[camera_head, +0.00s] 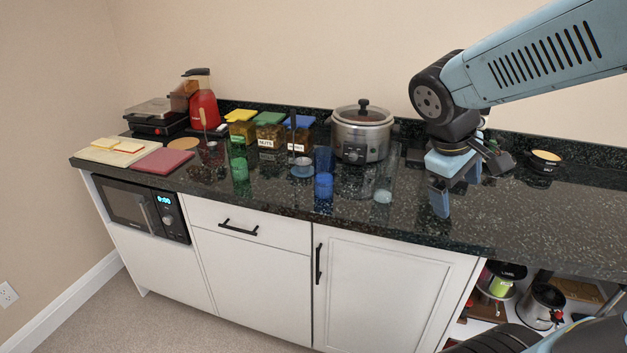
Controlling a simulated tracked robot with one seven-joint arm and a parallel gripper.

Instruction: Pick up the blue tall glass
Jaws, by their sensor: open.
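The blue tall glass (323,185) stands upright near the front edge of the black speckled countertop (450,232), about mid-picture. A green glass (239,168) stands to its left and a clear glass (384,186) to its right. My gripper (456,193) points down over the counter, well to the right of the blue glass and beyond the clear one. Its jaws are open with nothing seen between them. It is apart from the glasses.
A slow cooker (362,133) stands behind the blue glass, to its right. Jars with coloured lids (269,132), a red blender (204,105) and cutting boards (163,161) fill the left. A small bowl (544,161) sits at the right. The right front counter is clear.

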